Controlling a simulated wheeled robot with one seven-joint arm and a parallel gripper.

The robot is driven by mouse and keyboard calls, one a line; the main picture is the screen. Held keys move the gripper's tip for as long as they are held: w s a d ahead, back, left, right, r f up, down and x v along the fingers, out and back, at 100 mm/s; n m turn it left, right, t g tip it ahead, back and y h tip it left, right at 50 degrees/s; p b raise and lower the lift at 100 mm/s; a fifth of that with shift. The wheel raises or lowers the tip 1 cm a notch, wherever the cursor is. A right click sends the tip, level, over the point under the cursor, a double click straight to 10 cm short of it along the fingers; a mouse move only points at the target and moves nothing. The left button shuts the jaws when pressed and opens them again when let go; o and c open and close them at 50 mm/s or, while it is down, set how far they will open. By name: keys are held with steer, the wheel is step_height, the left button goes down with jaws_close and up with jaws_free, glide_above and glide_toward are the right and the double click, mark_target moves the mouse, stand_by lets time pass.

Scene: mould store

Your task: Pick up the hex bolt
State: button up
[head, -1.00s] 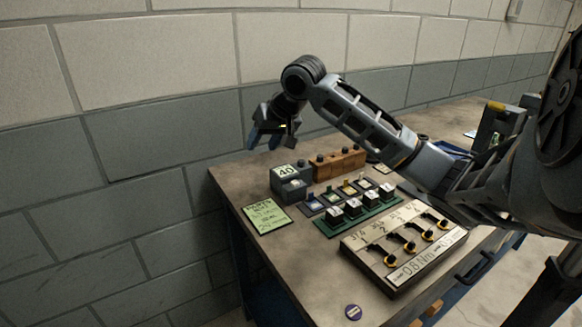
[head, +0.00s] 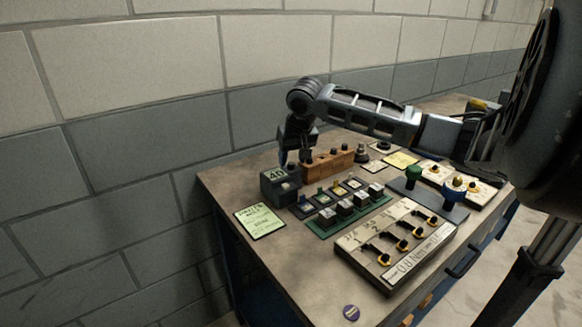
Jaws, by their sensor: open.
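My gripper (head: 295,158) hangs pointing down over the back left of the bench, with its fingers apart and nothing seen between them. It is just left of and partly in front of a wooden block (head: 328,167), above and behind a dark box marked 40 (head: 278,189). Several small dark heads stand on the wooden block; they are too small to tell whether one is the hex bolt. I cannot make out the hex bolt for certain. The gripper may hide part of the block's left end.
A green tray (head: 321,234) with metal blocks and a pale panel (head: 366,277) with several black-and-yellow hooks lie in front. A dark stand with green (head: 413,173) and blue knobs is at right. The wall (head: 255,120) rises close behind.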

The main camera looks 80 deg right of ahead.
steer(key=shift+w+d+f, duration=0.1)
steer(key=shift+f, duration=0.35)
jaws_close()
